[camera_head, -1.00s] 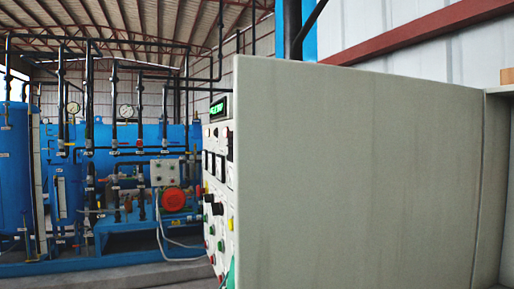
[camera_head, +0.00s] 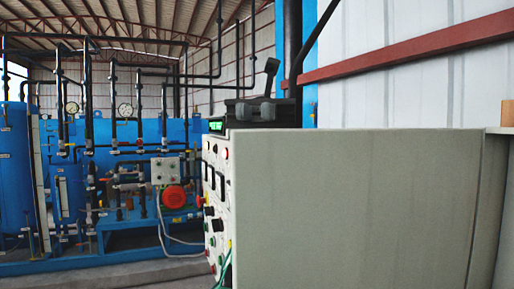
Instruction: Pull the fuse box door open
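A large flat grey panel (camera_head: 355,210) fills the middle and right of the head view. I cannot tell whether it is the fuse box door or a side of the box. At its left edge a white control face (camera_head: 219,190) with a green display, knobs and buttons shows at a steep angle. No door handle is clearly visible. My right gripper is not in view.
Blue tanks (camera_head: 18,180) with black pipes, gauges and a red motor (camera_head: 174,197) stand at the back left. A pale wall with a red beam (camera_head: 420,45) is behind at the right. Another grey surface (camera_head: 492,215) borders the panel. Some floor shows at lower left.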

